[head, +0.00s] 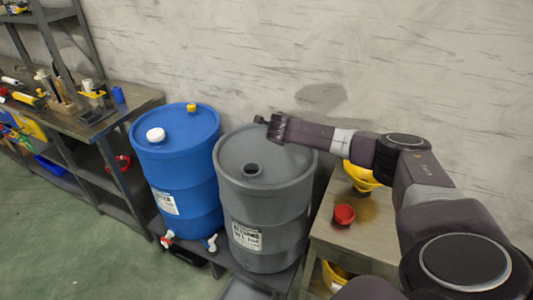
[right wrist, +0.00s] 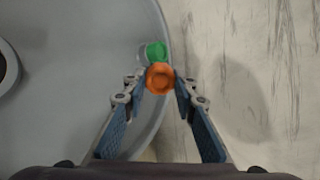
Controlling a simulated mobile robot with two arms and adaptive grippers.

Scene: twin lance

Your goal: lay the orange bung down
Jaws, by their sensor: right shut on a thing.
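The orange bung (right wrist: 160,79) shows in the right wrist view between the fingertips of my right gripper (right wrist: 158,84), which is shut on it. In the head view this gripper (head: 262,120) is over the back rim of the grey drum (head: 240,180), and the bung cannot be made out there. A green round piece (right wrist: 156,50) shows just beyond the bung, near the drum's rim; whether they touch is unclear. My left gripper is not in view.
The grey drum has an open dark hole (head: 251,169) in its top. A blue drum (head: 175,150) with a white cap (head: 156,134) stands to its left. A bench (head: 375,232) at the right holds a red piece (head: 344,214) and a yellow funnel (head: 360,177). The wall is close behind.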

